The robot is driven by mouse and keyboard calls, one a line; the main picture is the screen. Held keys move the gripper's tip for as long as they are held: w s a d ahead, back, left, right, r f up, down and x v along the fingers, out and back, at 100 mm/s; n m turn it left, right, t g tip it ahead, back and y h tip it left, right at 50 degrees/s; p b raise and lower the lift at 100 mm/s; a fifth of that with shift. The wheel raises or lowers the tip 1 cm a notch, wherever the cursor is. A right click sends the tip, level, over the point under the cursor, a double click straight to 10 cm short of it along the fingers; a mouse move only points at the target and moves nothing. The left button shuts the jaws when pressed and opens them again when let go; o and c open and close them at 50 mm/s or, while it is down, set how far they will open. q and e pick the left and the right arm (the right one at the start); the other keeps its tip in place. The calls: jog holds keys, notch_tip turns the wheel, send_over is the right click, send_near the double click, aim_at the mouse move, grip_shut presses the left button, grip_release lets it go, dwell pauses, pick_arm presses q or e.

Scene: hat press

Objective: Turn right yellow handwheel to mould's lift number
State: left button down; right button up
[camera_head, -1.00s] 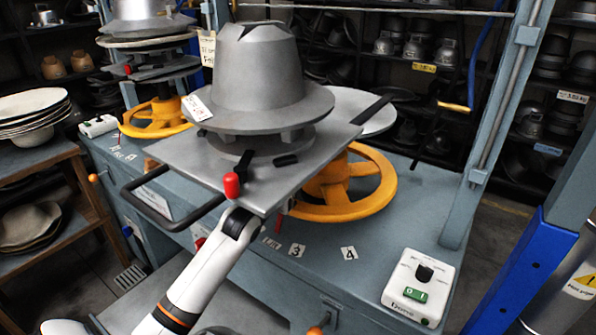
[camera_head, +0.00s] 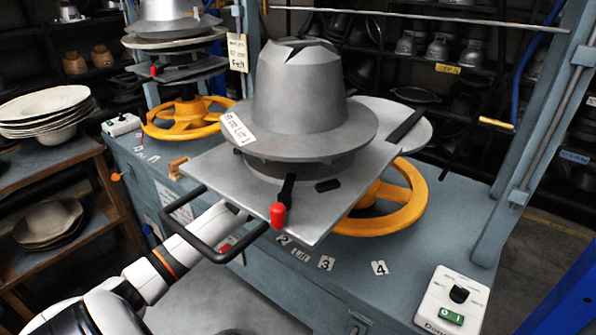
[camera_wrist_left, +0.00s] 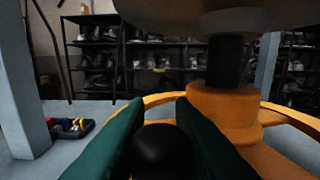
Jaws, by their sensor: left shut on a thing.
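The right yellow handwheel (camera_head: 412,215) lies flat under the right press's plate, which hides its left part. The grey hat-shaped mould (camera_head: 303,95) stands on that plate and carries a white tag (camera_head: 238,129) with "Lift" on it; I cannot read its number surely. Number cards 2 (camera_head: 283,240), 3 (camera_head: 326,263) and 4 (camera_head: 379,268) lie on the bench in front of the wheel. My left arm reaches under the plate, which hides its gripper in the head view. In the left wrist view my left gripper (camera_wrist_left: 160,145) is shut on a black knob (camera_wrist_left: 160,152) at the yellow wheel (camera_wrist_left: 225,112). My right gripper is out of view.
The plate's black loop handle (camera_head: 215,243) and red-tipped lever (camera_head: 278,215) overhang close to my left arm. A white switch box (camera_head: 452,302) sits at the bench's right front. Another yellow handwheel (camera_head: 185,118) is at the left press. Blue-grey posts stand at the right.

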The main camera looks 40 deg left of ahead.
pick_arm(q)
jog(key=shift+w+a+r, duration=0.15)
jog(key=shift+w+a, duration=0.65)
jog(key=shift+a, duration=0.1)
jog(key=c, duration=1.4)
grip_release()
jog(key=shift+w+d, duration=0.1)
jog(key=shift+d, duration=0.05)
jog(key=shift+c, duration=0.2)
jog(key=shift+o, duration=1)
jog(key=shift+w+d, duration=0.15)
jog(key=shift+s+f, duration=0.2)
jog(key=shift+s, duration=0.45)
jog(key=s, duration=1)
jog(key=shift+s+d, duration=0.15)
jog(key=shift+s, duration=0.25)
